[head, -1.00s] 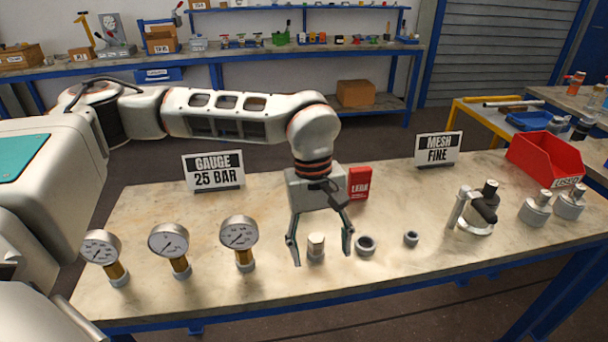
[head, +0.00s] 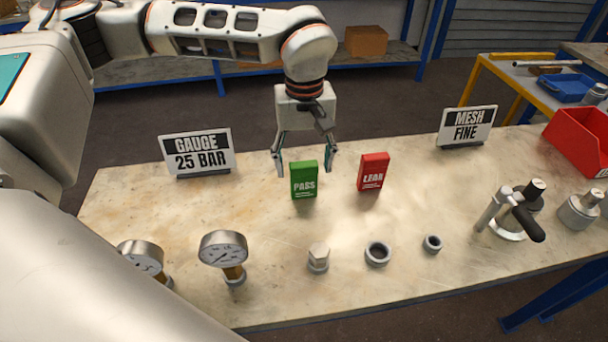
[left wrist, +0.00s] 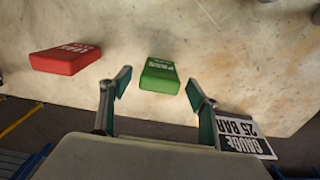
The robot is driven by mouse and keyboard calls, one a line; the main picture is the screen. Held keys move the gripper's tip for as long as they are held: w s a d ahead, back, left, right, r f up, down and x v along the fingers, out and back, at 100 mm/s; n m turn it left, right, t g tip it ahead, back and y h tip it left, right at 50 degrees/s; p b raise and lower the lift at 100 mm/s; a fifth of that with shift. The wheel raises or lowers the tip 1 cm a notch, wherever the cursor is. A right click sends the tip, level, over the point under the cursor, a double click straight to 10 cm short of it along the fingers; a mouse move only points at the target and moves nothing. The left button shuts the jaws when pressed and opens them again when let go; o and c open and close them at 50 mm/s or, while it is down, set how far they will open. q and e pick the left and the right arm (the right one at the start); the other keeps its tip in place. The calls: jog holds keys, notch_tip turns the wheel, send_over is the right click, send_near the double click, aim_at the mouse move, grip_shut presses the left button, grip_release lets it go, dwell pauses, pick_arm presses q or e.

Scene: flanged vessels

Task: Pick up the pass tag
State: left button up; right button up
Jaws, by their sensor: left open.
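The green pass tag (head: 304,181) stands upright on the bench, to the left of the red leak tag (head: 373,172). My left gripper (head: 305,172) is open, with its fingers just above and behind the pass tag, one toward each side. In the left wrist view the pass tag (left wrist: 159,76) lies between and beyond the open fingertips (left wrist: 158,85), apart from both. The leak tag (left wrist: 66,58) shows there at the left. My right gripper is not in view.
The gauge sign (head: 197,152) stands left of the pass tag and the mesh sign (head: 467,126) at the right. Gauges (head: 223,252), a hex plug (head: 318,257), rings (head: 377,253) and a valve vessel (head: 515,212) stand along the front. A red bin (head: 580,138) is at the far right.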

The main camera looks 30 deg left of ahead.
aim_at(304, 181)
pick_arm(q)
jog(key=f, duration=0.6)
jog(key=shift+w+a+f, duration=0.1)
jog(key=shift+w+a, duration=0.05)
jog(key=shift+w, duration=0.05)
jog(key=c, duration=1)
